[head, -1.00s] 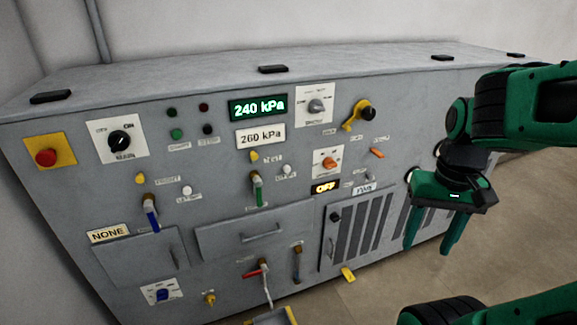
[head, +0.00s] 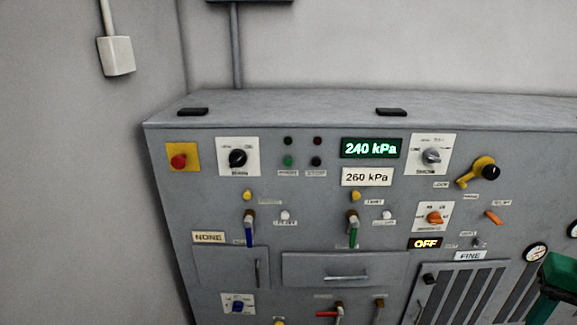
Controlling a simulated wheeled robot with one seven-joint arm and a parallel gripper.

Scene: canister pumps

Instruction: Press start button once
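The grey control cabinet (head: 350,108) fills the lower part of the head view. A small green button (head: 288,161) sits at its upper left, below a dark green lamp (head: 288,141). The tiny label (head: 287,173) under it is too blurred to read surely. A black button (head: 316,161) is just right of it, below a dark red lamp (head: 317,141). Only a green piece of my arm shows at the lower right edge, far from the green button. My gripper's fingers are out of view.
Near the green button are a black rotary knob (head: 238,158), a red button on a yellow plate (head: 179,161) and a display reading 240 kPa (head: 371,148). A 260 kPa plate (head: 367,177) is below it. An orange display reads OFF (head: 425,243). Levers stick out lower down.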

